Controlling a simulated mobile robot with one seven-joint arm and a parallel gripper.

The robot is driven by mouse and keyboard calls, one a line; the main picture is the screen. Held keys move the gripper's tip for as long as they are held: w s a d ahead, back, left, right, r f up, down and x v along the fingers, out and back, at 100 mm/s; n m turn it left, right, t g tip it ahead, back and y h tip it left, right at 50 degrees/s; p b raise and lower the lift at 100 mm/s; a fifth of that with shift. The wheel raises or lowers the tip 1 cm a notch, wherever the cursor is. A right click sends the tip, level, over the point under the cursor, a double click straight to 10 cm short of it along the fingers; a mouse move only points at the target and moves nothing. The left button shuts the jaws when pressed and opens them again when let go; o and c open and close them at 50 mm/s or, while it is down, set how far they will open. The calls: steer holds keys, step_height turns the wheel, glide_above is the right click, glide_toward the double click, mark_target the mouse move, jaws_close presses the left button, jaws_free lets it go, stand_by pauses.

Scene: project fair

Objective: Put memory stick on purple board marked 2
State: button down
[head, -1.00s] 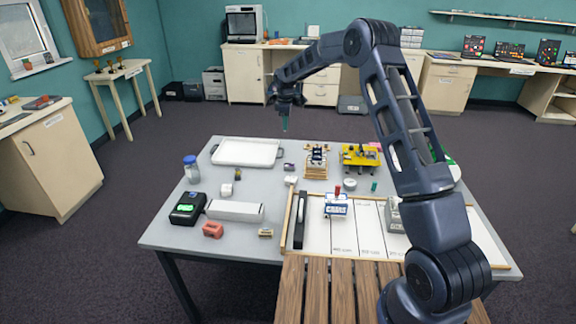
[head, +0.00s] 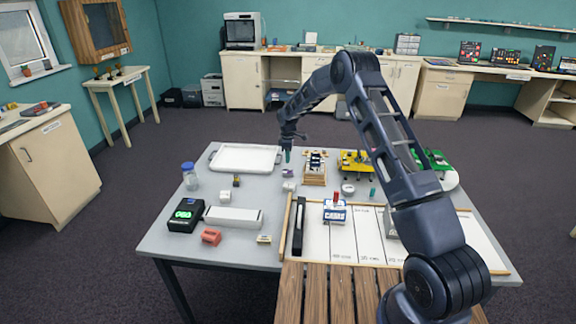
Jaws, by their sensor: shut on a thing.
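My gripper (head: 287,143) is above the far part of the grey table, near the right end of the white tray. It is shut on a small teal stick (head: 287,156), which looks like the memory stick and hangs upright below the fingers. A small purple piece (head: 288,173) lies on the table just below the held stick in the picture. It may be the purple board; its marking is too small to read. The gap between the stick and the purple piece cannot be judged from this view.
The white tray (head: 220,167) is left of my gripper. A wooden stand (head: 315,181) and a yellow board (head: 350,168) are to the right. A white block (head: 289,186) lies nearer. Another small teal piece (head: 372,194) lies farther right. A white bar (head: 233,222) lies in front.

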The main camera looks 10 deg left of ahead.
steer(key=shift+f, duration=2.35)
steer(key=shift+f, duration=0.1)
steer(key=c, duration=1.3)
jaws_free()
step_height(320, 180, up, 12)
steer(key=shift+r, duration=0.15)
